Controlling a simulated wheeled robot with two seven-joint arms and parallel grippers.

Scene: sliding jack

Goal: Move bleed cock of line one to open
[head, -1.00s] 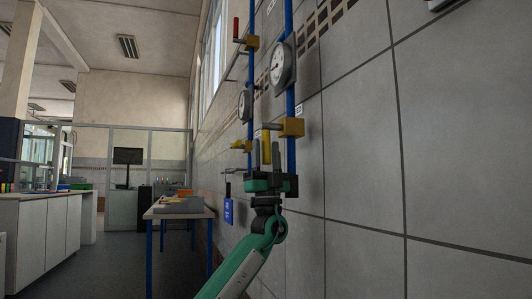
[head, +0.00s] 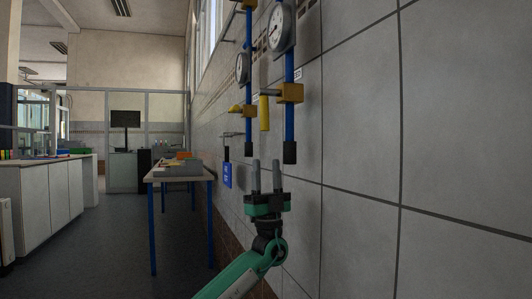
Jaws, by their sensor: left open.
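Two vertical blue pipes hang on the tiled wall, a nearer right pipe (head: 290,122) and a farther left pipe (head: 248,60). The right pipe carries a yellow cock body (head: 291,93), with a yellow lever (head: 264,113) hanging straight down beside it on the left. The left pipe carries another yellow cock (head: 248,110), its lever (head: 235,109) pointing sideways to the left. I cannot read which line is one. My left gripper (head: 267,161) points up, open and empty, below the hanging lever in the picture and apart from it. My right gripper is not in view.
Gauges, one on the right pipe (head: 280,27) and one on the left (head: 243,68), sit above the cocks. A table (head: 180,177) stands farther back at left. Floor (head: 110,235) is clear.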

